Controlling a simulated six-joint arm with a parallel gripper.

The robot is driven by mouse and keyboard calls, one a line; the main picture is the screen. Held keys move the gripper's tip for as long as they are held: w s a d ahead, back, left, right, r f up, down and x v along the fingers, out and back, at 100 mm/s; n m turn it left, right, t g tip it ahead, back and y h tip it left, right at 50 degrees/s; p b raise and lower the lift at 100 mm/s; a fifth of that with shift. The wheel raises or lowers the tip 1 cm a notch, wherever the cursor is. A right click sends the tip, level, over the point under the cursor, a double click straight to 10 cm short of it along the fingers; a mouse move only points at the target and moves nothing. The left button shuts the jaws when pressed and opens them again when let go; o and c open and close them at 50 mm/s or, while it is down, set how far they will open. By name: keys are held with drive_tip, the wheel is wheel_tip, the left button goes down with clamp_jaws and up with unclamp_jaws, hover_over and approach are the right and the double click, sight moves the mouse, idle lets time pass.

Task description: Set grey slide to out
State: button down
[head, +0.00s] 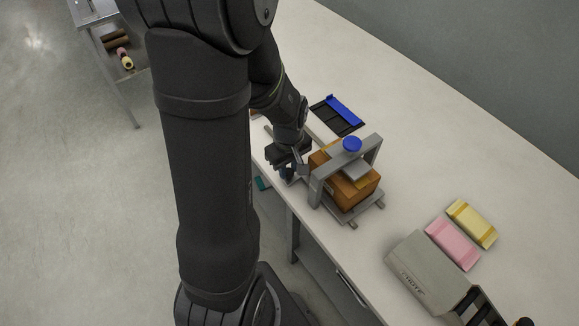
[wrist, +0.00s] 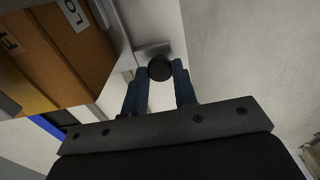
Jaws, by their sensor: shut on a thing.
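My gripper (head: 288,170) is at the left side of the wrapper frame (head: 316,188), beside the orange-brown box (head: 345,192). In the wrist view its two blue fingers (wrist: 160,72) are shut on a dark round knob (wrist: 160,67). The knob is at a grey metal piece (wrist: 150,48), which appears to be the grey slide. The orange-brown box (wrist: 75,40) with white labels is left of the fingers. My wrist hides most of the slide in the head view, so its position cannot be told.
A blue knob (head: 352,144) tops the frame. A black tray with a blue bar (head: 345,110) lies behind. Pink (head: 453,244) and yellow (head: 471,224) packs and a grey box (head: 425,272) are at the right. The table's front edge is close to my gripper.

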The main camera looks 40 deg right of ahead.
drive_tip(key=w, duration=2)
drive_tip(key=shift+r, duration=0.1)
drive_tip(key=shift+w, duration=0.1)
drive_tip(key=c, duration=1.2)
unclamp_jaws()
drive_tip(key=shift+w, duration=0.1)
drive_tip(key=shift+c, duration=0.2)
drive_tip(key=shift+o, duration=0.5)
wheel_tip(320, 180, up, 17)
drive_tip(key=shift+r, duration=0.2)
drive_tip(key=shift+f, duration=0.15)
